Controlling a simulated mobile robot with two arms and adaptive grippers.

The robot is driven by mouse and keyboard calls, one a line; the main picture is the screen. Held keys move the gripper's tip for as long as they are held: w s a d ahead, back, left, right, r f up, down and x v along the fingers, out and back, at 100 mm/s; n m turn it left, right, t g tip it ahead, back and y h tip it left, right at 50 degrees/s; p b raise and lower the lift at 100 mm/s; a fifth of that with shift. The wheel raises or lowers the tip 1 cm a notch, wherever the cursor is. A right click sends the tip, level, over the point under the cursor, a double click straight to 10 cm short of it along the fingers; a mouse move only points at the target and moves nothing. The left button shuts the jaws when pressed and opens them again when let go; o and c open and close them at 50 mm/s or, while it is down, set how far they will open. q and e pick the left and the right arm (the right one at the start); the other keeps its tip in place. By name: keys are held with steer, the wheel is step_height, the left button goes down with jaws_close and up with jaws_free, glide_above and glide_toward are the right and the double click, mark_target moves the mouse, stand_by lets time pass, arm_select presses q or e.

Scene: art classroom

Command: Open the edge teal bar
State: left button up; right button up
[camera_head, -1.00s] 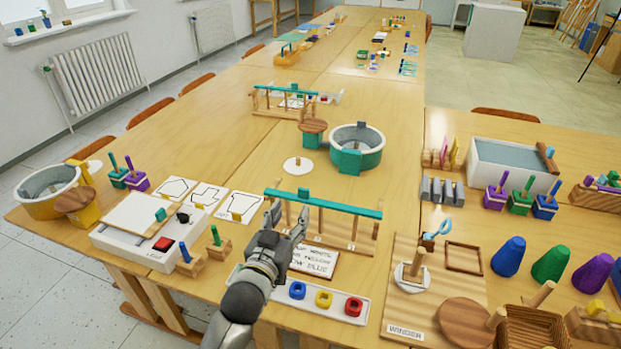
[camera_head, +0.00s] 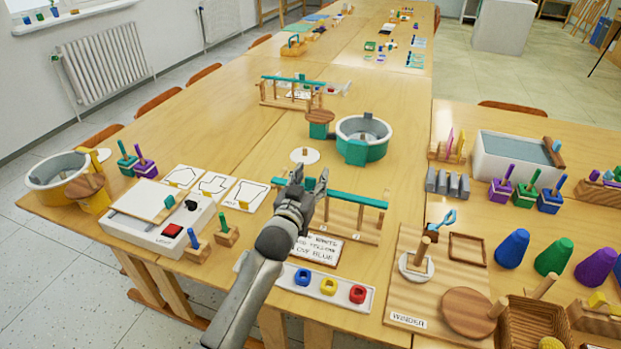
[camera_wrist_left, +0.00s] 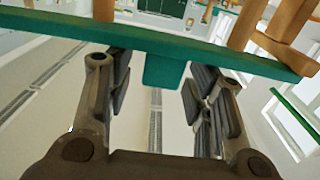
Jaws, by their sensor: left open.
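The near teal bar (camera_head: 360,199) lies across a wooden frame (camera_head: 345,222) near the table's middle edge. My left gripper (camera_head: 309,180) is in front of the bar's left half and hides part of it. Its two fingers are open and point away from me. In the left wrist view the teal bar (camera_wrist_left: 75,28) crosses above the open fingers (camera_wrist_left: 160,75). A teal tab (camera_wrist_left: 165,70) on the bar hangs between the fingertips, with a gap on both sides. My right gripper is not in view.
A similar teal-barred frame (camera_head: 305,80) stands farther back. A teal and grey round tub (camera_head: 363,138) stands beyond the near bar. A white tray with coloured rings (camera_head: 328,286) and a lettered card (camera_head: 318,249) lie in front. A winder board (camera_head: 420,262) stands at right.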

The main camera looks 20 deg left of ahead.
arm_select(q)
steer(key=shift+c, duration=1.6)
steer(key=c, duration=0.7)
jaws_close()
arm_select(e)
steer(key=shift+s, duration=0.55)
arm_select(q)
steer(key=shift+w, duration=0.1)
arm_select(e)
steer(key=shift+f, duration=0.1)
